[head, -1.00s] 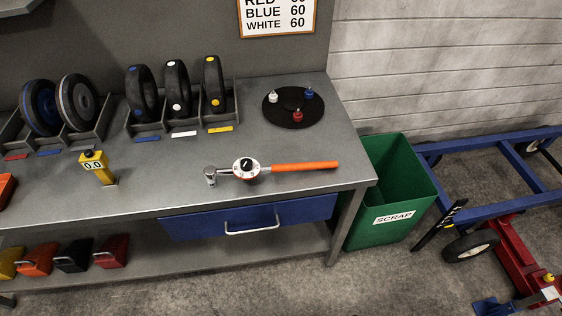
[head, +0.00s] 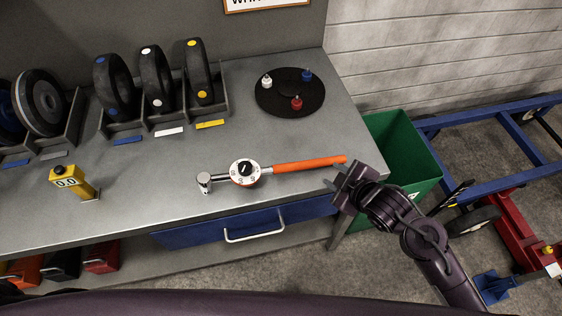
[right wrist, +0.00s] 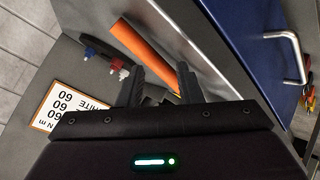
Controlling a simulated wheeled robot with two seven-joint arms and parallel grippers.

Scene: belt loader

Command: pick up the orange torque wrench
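The orange torque wrench (head: 268,169) lies on the grey workbench near its front edge. Its metal head and round dial are on the left and its orange handle points right. My right gripper (head: 343,184) is beside the handle's right end, over the bench's front right corner. In the right wrist view the gripper (right wrist: 160,84) has its two fingers apart, with the orange handle (right wrist: 145,52) beyond and between them. No contact with the handle can be made out. My left gripper is not in view.
A round black turntable (head: 290,92) with small coloured pieces sits behind the wrench. Wheels stand in racks (head: 215,103) at the back left. A yellow gauge (head: 74,184) stands left. A blue drawer (head: 248,226) is below, and a green scrap bin (head: 405,150) is right of the bench.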

